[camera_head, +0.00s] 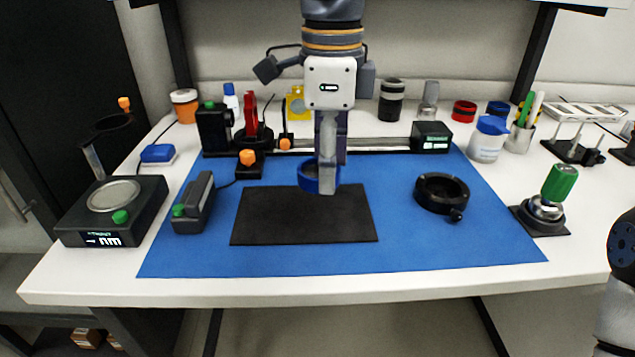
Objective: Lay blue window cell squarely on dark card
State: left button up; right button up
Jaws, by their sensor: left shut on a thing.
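The blue window cell (305,177) is a short blue ring. My left gripper (326,186) comes down from the top middle and is shut on it, with the fingers hiding its right-hand part. The dark card (300,222) lies flat on the blue mat (440,245). My right gripper is not in view.
A black ring mount (442,191) stands right of the card, and a green-handled tool (553,198) beyond it. A grey device (194,203) is left of the card. The mat's front strip is clear.

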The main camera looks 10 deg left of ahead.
aim_at(312, 211)
pick_arm(q)
jog(key=a+f, duration=0.1)
jog(key=f, duration=0.1)
jog(key=w+a+f, duration=0.1)
jog(key=f, duration=0.3)
jog(key=shift+w+a+f, duration=0.25)
jog(key=shift+a, duration=0.15)
jog(key=shift+f, duration=0.15)
jog(key=shift+f, duration=0.1)
jog(key=o, duration=1.1)
jog(key=shift+f, duration=0.1)
jog(key=shift+o, duration=0.2)
notch_tip(312, 211, up, 12)
jog(key=shift+r, duration=0.2)
